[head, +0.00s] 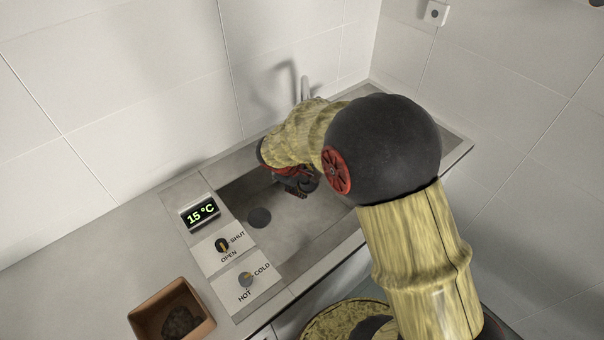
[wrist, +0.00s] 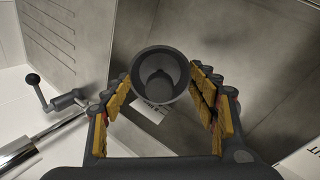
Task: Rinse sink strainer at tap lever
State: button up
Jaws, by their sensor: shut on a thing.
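The sink strainer (wrist: 160,75) is a dark grey round cup with a darker knob-like middle, seen from its open end in the wrist view. My gripper (wrist: 161,88) is shut on it, with yellow-padded fingers at either side. In the head view my gripper (head: 296,188) is low over the sink; my arm hides much of it and the strainer cannot be made out. A tap lever (wrist: 58,102) with a dark ball end shows at the left of the wrist view, apart from the strainer. The pale tap (head: 305,88) stands behind my arm. I see no running water.
The grey sink (head: 310,220) has a dark round spot (head: 259,217) on its floor. Left of it are a 15 °C display (head: 200,212), a SHUT/OPEN knob (head: 222,245) and a COLD/HOT knob (head: 246,279). A brown box (head: 140,318) holds a dark lump.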

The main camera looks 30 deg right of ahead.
aim_at(309, 192)
jog(key=shift+s+a+b, duration=0.15)
jog(key=shift+s+a, duration=0.1)
jog(key=shift+s, duration=0.4)
jog(key=shift+s+a+b, duration=0.1)
jog(key=shift+s+a, duration=0.15)
jog(key=shift+s, duration=0.35)
jog(key=shift+s+a+b, duration=0.15)
jog(key=shift+s+a, duration=0.1)
jog(key=shift+s, duration=0.4)
jog(key=s+a+r+p, duration=0.2)
jog(key=s+r, duration=0.2)
jog(key=shift+s, duration=0.3)
dwell(0.9)
